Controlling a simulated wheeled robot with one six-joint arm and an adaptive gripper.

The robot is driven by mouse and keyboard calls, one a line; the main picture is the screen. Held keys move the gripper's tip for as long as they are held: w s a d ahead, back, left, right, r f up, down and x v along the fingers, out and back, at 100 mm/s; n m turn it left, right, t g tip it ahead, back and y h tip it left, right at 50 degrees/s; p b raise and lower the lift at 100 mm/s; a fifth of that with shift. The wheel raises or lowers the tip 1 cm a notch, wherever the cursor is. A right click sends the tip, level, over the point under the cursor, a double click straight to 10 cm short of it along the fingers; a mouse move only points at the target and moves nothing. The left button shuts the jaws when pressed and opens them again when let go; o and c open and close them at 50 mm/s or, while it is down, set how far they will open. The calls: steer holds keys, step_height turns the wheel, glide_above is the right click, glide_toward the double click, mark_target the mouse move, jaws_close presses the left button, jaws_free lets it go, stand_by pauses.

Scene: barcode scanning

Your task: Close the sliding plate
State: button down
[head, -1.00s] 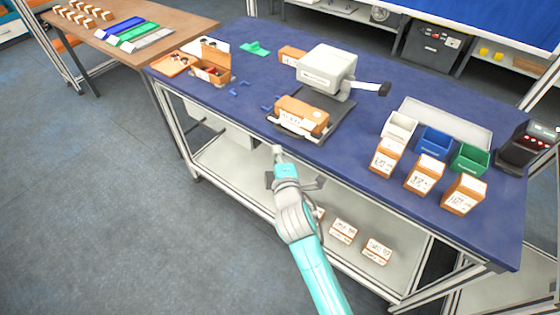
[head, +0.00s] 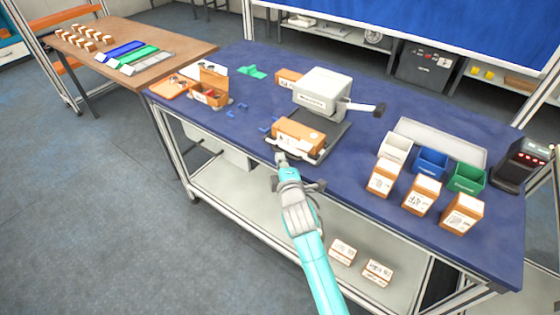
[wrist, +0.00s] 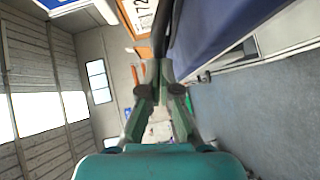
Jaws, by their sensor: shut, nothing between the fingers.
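The dark sliding plate (head: 338,132) sticks out in front of the grey scanning machine (head: 322,90) on the blue table. An orange box (head: 299,134) with a white label lies on the plate. My gripper (head: 281,158) is shut and empty, right at the front edge of the table by the handle's left end. I cannot tell if it touches the handle. In the wrist view my shut fingers (wrist: 158,68) point at a dark bar, with the labelled box (wrist: 142,16) beyond it.
Grey, blue and green bins (head: 431,162) stand on the right of the blue table (head: 350,185), with several orange boxes (head: 420,195) in front. An open orange box (head: 210,88) and small blue parts lie to the left. The table's front edge runs just beside my gripper.

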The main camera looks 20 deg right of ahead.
mark_target(295, 144)
steer(key=w+d, duration=0.1)
steer(key=d, duration=0.1)
steer(key=w+d, duration=0.4)
steer(key=shift+d, duration=0.35)
